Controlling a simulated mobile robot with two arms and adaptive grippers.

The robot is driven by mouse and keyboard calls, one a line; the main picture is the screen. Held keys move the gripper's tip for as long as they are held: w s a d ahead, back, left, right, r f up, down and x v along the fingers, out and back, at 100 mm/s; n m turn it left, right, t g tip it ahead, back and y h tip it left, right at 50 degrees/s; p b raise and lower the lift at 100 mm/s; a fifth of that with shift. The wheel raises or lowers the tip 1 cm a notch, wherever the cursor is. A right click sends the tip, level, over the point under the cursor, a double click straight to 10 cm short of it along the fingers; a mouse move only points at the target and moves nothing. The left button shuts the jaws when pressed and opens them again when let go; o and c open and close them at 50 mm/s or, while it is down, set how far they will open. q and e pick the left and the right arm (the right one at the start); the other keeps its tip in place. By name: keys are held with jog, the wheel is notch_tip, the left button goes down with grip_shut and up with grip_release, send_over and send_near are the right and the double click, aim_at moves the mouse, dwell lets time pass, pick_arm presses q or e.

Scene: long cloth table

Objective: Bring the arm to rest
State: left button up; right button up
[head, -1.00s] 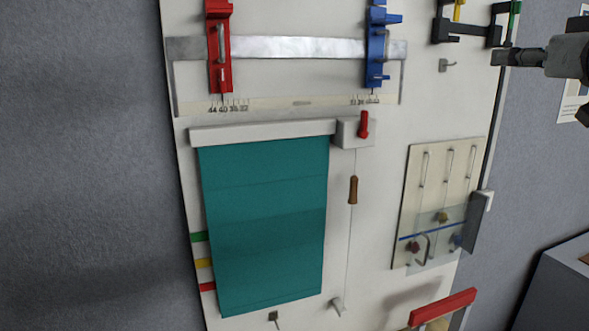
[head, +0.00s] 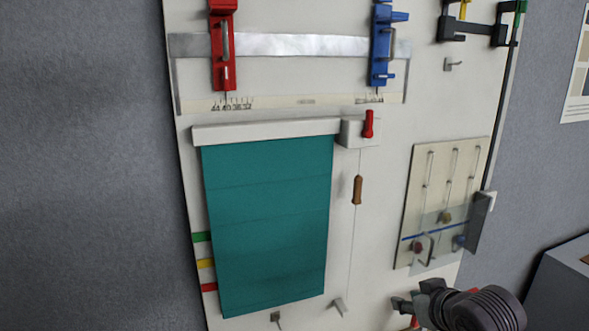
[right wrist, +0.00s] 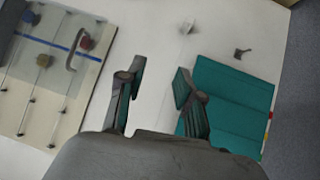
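My right gripper (head: 412,302) is at the lower right of the head view, in front of the bottom part of the white board (head: 385,240). In the right wrist view the right gripper (right wrist: 155,86) has its two fingers apart with nothing between them, and bare board shows behind the gap. My left gripper is not in view.
A teal blind (head: 268,225) hangs left of a cord with a brown handle (head: 357,190). A panel with wire slots (head: 440,185) is above my right gripper. Red (head: 222,50) and blue (head: 382,45) sliders sit on a metal rail. A dark box (head: 565,295) stands lower right.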

jog(key=s+a+f+m+g+h, duration=0.1)
jog(key=s+f+g, duration=0.2)
jog(key=s+f, duration=1)
jog(key=s+a+f+g+h, duration=0.1)
jog(key=s+f+g, duration=0.3)
jog(key=s+f, duration=1)
jog(key=s+f+g+b, duration=0.15)
jog(key=f+b, duration=0.25)
jog(key=f, duration=1)
jog(key=s+f+t+b, duration=0.1)
jog(key=s+f+b, duration=0.25)
jog(key=f, duration=0.95)
jog(key=s+d+f+g+b, duration=0.1)
jog(key=s+f+b, duration=0.2)
jog(key=s+f, duration=0.5)
jog(key=s+d+f+b, duration=0.1)
jog(key=s+f+b, duration=0.3)
jog(key=f, duration=1.2)
jog(key=s, duration=0.4)
jog(key=shift+d+f+g, duration=0.3)
jog(key=shift+d+g, duration=0.05)
jog(key=shift+d, duration=0.05)
jog(key=shift+s, duration=0.1)
